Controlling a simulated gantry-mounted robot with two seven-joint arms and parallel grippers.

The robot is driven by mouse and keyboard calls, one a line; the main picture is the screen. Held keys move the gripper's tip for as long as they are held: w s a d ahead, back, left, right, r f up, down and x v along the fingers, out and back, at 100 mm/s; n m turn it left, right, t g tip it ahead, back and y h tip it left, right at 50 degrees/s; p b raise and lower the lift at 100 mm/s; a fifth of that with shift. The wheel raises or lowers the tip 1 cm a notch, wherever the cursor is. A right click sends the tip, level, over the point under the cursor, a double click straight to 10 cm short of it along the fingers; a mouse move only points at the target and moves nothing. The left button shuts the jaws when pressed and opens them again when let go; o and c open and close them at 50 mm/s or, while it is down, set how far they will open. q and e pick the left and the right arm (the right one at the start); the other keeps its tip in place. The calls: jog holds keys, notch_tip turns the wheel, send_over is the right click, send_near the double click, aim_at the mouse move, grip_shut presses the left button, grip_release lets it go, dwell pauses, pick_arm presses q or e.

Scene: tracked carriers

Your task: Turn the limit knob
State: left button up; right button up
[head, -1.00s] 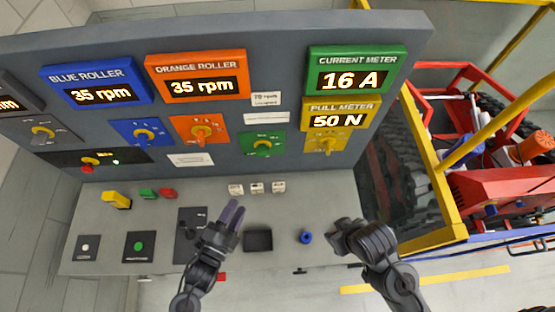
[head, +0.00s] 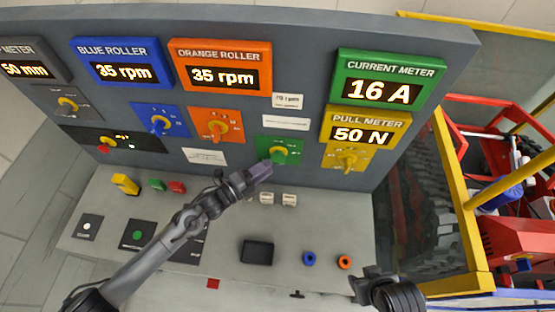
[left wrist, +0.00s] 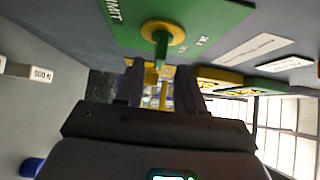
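The limit knob (head: 279,155) is a yellow disc with a green handle on a green plate (head: 292,145) on the upright panel. In the left wrist view, the knob (left wrist: 161,42) sits just ahead of the fingers, on a plate (left wrist: 205,18) reading "LIMIT". My left gripper (head: 262,170) is just below and in front of the knob in the head view. In the left wrist view, its two dark fingers (left wrist: 160,88) are apart with no object held between them. My right gripper (head: 362,280) is low at right, away from the panel; its finger opening is unclear.
Blue (head: 160,122), orange (head: 216,125) and yellow (head: 346,158) knob plates flank the green one. The current meter (head: 388,80) reads 16 A and the pull meter (head: 364,128) 50 N. Small white blocks (head: 289,199), a black tray (head: 257,252) and rings (head: 309,258) stand on the desk.

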aim_at(277, 160)
pick_arm(q)
jog(key=shift+x, duration=2.7)
grip_shut()
